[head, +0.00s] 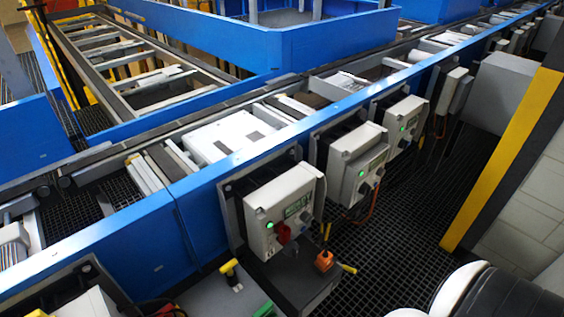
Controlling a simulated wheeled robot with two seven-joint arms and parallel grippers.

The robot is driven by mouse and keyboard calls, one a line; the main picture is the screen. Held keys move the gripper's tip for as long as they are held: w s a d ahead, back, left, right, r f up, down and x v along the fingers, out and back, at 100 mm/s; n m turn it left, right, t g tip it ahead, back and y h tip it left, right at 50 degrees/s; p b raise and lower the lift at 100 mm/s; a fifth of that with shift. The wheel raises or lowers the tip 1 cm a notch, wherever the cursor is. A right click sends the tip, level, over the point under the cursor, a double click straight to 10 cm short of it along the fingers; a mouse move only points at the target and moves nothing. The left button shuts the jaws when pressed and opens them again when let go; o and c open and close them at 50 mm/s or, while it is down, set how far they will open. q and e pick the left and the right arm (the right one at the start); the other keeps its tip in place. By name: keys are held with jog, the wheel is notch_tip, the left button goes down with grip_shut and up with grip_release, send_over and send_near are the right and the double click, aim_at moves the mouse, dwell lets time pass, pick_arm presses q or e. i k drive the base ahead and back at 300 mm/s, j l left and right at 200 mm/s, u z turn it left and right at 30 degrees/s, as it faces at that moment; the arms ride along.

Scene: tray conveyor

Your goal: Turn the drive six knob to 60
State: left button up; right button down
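Several grey drive boxes with displays, green lights and knobs hang along the blue conveyor rail. A third drive box (404,122) sits farther along with a small dark knob (404,143). The numbers and knob settings are too small to read, so I cannot tell which box is drive six.
A dark box with an orange part (323,261) and yellow handles juts out below the nearest drive box. Dark grating (410,220) between the boxes and the post is open floor. A white tray (228,137) lies on the conveyor.

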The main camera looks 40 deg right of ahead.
aim_at(306, 217)
jog(key=z, duration=1.05)
